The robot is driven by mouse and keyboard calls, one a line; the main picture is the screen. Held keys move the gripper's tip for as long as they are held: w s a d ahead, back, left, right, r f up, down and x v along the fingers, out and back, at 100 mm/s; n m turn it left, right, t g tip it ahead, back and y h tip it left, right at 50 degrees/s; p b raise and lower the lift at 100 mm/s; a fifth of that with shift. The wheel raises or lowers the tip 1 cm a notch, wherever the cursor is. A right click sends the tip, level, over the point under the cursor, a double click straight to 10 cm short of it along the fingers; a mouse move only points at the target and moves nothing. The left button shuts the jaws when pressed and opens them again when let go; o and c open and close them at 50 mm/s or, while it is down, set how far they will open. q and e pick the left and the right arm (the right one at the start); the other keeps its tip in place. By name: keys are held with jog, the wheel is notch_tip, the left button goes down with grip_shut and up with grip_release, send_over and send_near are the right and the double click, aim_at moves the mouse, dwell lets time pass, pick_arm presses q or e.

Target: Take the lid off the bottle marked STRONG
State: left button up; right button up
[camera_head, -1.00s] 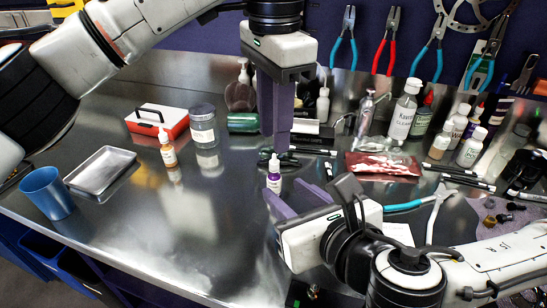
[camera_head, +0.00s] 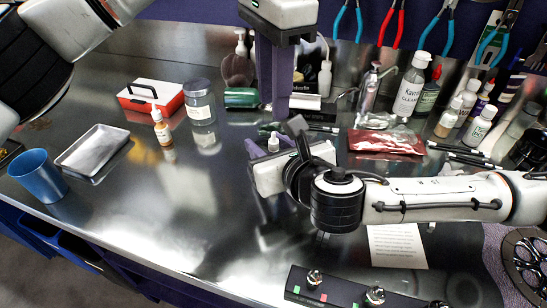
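A small bottle's white dropper lid (camera_head: 273,142) shows between the fingertips of my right gripper (camera_head: 270,147). Its body is hidden behind that gripper; earlier it showed purple with a white label. I cannot read STRONG on it. My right gripper is low over the bench, its fingers spread to either side of the bottle. My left gripper (camera_head: 273,118) points straight down just above and behind the lid, apart from it. Its purple fingers are seen edge-on, so their gap is unclear. A similar bottle with an orange body and white lid (camera_head: 161,128) stands upright to the left.
A grey-lidded jar (camera_head: 199,103), a red and white box (camera_head: 151,97), a metal tray (camera_head: 92,150) and a blue cup (camera_head: 38,175) stand left. A red pouch (camera_head: 386,141) and several bottles are right. A paper sheet (camera_head: 398,248) and knobbed black strip (camera_head: 345,290) lie in front.

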jog(key=shift+f, duration=0.1)
grip_shut()
